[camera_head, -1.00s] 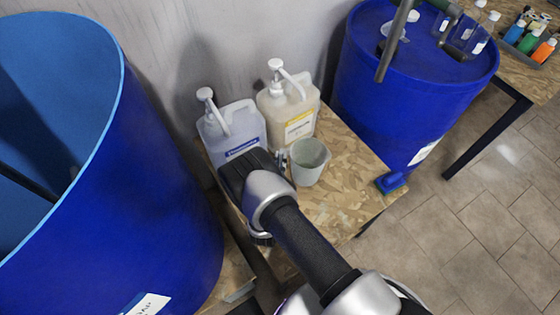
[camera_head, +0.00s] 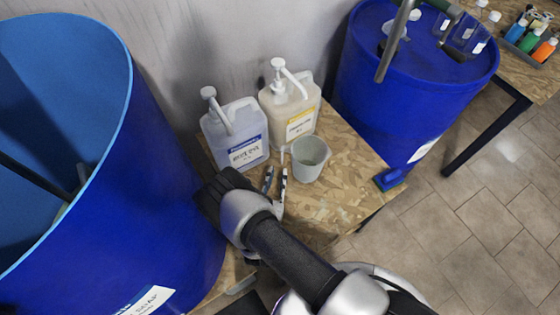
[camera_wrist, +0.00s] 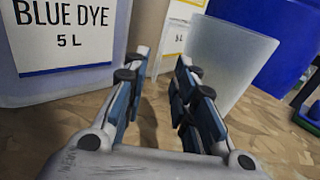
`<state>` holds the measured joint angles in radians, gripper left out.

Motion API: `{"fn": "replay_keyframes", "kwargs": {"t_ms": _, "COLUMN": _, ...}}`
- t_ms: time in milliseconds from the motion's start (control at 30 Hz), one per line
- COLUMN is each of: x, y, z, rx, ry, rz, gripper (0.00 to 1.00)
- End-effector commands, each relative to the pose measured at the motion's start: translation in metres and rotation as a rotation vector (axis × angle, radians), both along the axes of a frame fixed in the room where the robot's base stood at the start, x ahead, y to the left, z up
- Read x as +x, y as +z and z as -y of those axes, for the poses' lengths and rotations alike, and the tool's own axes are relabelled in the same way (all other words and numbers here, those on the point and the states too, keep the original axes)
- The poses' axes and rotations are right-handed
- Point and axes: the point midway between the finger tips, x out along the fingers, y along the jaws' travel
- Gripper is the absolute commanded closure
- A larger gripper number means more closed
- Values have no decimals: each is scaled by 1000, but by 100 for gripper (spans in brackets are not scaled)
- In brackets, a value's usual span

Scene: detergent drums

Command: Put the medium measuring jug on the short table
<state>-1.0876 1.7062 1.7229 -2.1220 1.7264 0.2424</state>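A pale translucent measuring jug (camera_head: 310,160) stands upright on a low wood-chip table (camera_head: 345,190), in front of the cream jerrycan. It also shows in the wrist view (camera_wrist: 225,60), right of the fingers. My gripper (camera_head: 275,182) is just left of the jug, low over the table and apart from it. In the wrist view my gripper (camera_wrist: 158,90) has its two fingers spread with nothing between them. Another clear vessel (camera_head: 397,28) is on the right blue drum; I cannot tell which of the two is the medium one.
A blue dye jerrycan (camera_head: 238,138) and a cream jerrycan (camera_head: 291,110), both with pumps, stand behind. A large open blue drum (camera_head: 150,200) is left; a closed blue drum (camera_head: 410,90) is right. A small blue object (camera_head: 389,180) sits at the table's right edge.

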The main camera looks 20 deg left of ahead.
Motion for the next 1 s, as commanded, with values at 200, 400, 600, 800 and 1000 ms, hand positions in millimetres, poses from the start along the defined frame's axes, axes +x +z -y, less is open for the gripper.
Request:
{"fn": "replay_keyframes", "kwargs": {"t_ms": 200, "x": -35, "y": 1, "z": 2, "rx": 0, "ry": 3, "rz": 0, "gripper": 75}}
{"fn": "replay_keyframes", "kwargs": {"t_ms": 400, "x": -44, "y": 0, "z": 4, "rx": 1, "ry": 0, "rz": 0, "gripper": 75}}
{"fn": "replay_keyframes", "kwargs": {"t_ms": 600, "x": -44, "y": 0, "z": 4, "rx": 1, "ry": -1, "rz": 0, "gripper": 75}}
{"fn": "replay_keyframes", "kwargs": {"t_ms": 800, "x": -44, "y": 0, "z": 4, "rx": 1, "ry": -1, "rz": 0, "gripper": 75}}
{"fn": "replay_keyframes", "kwargs": {"t_ms": 1000, "x": -44, "y": 0, "z": 4, "rx": 1, "ry": 0, "rz": 0, "gripper": 75}}
